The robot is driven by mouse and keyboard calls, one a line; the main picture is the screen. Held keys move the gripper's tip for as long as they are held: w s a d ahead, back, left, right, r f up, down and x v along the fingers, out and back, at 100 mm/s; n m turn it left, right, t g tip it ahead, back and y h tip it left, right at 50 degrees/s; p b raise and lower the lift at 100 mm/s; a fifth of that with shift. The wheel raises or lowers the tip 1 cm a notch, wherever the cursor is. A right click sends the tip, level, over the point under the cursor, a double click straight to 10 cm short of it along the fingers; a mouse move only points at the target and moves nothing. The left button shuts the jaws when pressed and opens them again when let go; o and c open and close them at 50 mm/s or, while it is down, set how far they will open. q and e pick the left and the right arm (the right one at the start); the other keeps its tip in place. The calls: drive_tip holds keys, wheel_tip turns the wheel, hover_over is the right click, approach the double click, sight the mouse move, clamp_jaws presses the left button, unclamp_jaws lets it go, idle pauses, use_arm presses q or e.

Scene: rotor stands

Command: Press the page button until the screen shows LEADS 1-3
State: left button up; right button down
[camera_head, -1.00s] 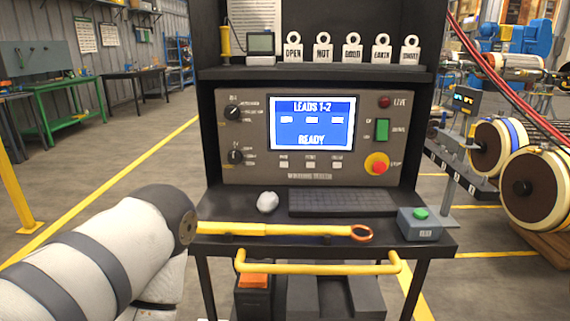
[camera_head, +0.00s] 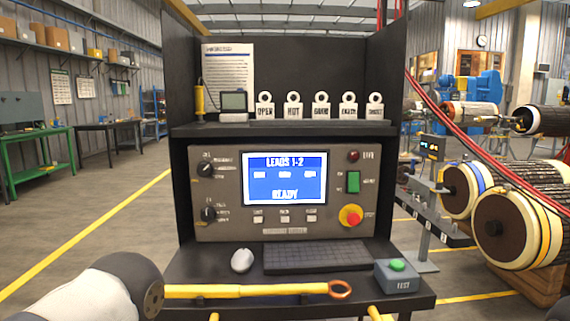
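The winding tester panel (camera_head: 225,172) stands upright in the dark cabinet. Its blue screen (camera_head: 285,179) reads LEADS 1-2 and READY. A row of small pale buttons (camera_head: 285,218) sits below the screen; their labels are too small to read surely, so I cannot tell which is the page button. My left arm comes in at the lower left, in front of the desk, but its gripper is not in view. My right gripper is not in view either. Nothing of mine touches the panel.
Lock-shaped tags (camera_head: 321,119) stand on the shelf. Rotors (camera_head: 515,228) stand at right. Open floor lies left.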

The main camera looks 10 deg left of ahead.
use_arm(q)
clamp_jaws()
idle(1.4)
